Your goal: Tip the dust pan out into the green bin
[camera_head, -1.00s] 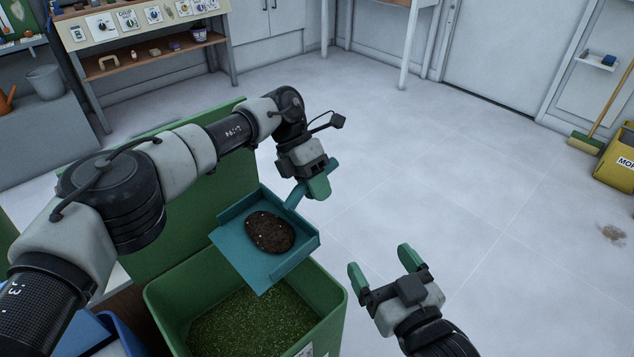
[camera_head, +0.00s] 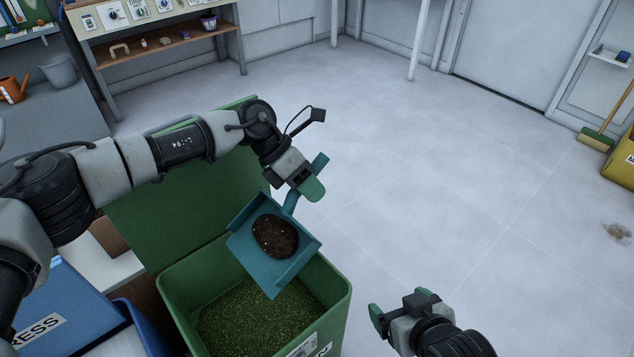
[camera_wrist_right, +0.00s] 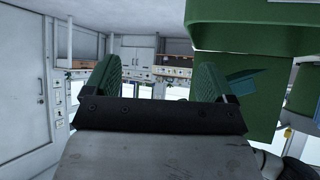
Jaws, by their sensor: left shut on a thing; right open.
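The teal dust pan (camera_head: 272,278) is above the green bin (camera_head: 340,292), with a heap of dark soil (camera_head: 275,236) on it. My left gripper (camera_head: 306,182) is shut on the pan's handle. The pan's front lip points down and toward the viewer, over the bin's opening. The bin's lid stands open behind it, and green clippings (camera_head: 255,325) fill its inside. My right gripper (camera_head: 396,300) is open and empty to the right of the bin. In the right wrist view its fingers (camera_wrist_right: 158,82) are apart, and part of the dust pan (camera_wrist_right: 246,84) shows beyond them.
A blue bin (camera_head: 70,310) stands left of the green bin. A yellow mop bucket (camera_head: 620,160) and a broom (camera_head: 600,138) are at the far right. A dirt patch (camera_head: 617,232) lies on the floor, which is otherwise clear.

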